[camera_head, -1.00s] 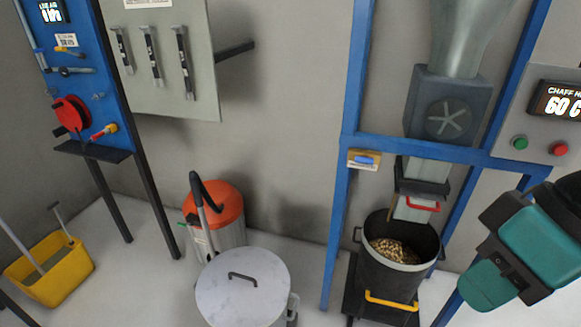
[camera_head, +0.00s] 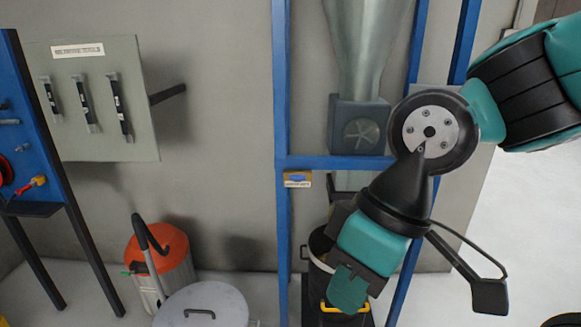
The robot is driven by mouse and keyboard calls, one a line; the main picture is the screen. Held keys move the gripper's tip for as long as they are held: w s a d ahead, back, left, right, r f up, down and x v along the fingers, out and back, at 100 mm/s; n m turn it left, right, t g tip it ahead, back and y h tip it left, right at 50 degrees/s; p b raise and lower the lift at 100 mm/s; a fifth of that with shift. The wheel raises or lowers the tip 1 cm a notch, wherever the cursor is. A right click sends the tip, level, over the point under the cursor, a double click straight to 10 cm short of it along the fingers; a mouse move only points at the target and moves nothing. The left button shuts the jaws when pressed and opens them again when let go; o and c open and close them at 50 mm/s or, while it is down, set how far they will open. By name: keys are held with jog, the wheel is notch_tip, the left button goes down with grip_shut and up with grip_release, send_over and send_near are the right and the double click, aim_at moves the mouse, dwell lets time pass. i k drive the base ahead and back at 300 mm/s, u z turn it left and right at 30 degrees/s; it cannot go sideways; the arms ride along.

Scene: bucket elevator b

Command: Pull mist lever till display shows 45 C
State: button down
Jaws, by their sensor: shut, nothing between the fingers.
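The temperature display is not visible now; my arm covers much of the right side. I cannot identify a mist lever for certain. A small blue part on a yellow plate (camera_head: 297,178) with a label sits on the blue frame (camera_head: 282,120), left of my gripper. My gripper (camera_head: 348,290) is shut and empty, pointing down in front of the dark bucket (camera_head: 318,248) under the chute.
A grey hopper (camera_head: 365,60) stands above a fan box (camera_head: 358,128). A lidded grey drum (camera_head: 205,305) and an orange-topped bin (camera_head: 165,250) stand on the floor at lower left. A tool board (camera_head: 95,135) and blue panel (camera_head: 30,150) are at left.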

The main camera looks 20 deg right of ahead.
aim_at(297, 178)
jog(key=u, duration=0.1)
jog(key=i, duration=1)
jog(key=z, duration=0.4)
